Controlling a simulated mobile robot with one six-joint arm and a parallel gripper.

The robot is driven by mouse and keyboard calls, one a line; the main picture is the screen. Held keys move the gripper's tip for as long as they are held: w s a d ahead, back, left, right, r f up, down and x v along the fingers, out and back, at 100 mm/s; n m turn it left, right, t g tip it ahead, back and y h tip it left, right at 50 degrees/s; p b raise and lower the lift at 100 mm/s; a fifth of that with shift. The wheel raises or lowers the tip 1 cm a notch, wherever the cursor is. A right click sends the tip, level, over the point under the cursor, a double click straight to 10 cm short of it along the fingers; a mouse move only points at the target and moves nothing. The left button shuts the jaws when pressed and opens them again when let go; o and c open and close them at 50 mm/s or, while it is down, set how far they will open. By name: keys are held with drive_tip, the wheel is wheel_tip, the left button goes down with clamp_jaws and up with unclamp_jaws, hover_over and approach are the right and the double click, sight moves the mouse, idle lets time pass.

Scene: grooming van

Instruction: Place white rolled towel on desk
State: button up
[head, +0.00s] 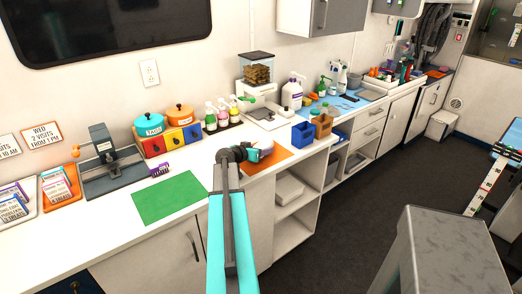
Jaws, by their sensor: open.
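The white desk (115,222) is the long counter along the wall. My gripper (254,153) is over it near the orange mat (277,161). A small rounded white thing (265,146) shows right at the gripper's end and may be the white rolled towel. My arm and gripper hide part of it. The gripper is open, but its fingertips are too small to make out. I cannot tell whether it touches the white thing or whether that rests on the mat.
A green mat (168,197) lies clear at the front. Blue (303,133) and brown (322,124) boxes stand right of the orange mat. Bottles (222,114), canisters (149,126) and a grey machine (108,165) line the back. An open shelf (294,234) is below.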

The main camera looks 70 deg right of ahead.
drive_tip(key=shift+c, duration=0.4)
drive_tip(key=c, duration=0.9)
drive_tip(key=shift+o, duration=0.2)
drive_tip(key=shift+r, duration=0.15)
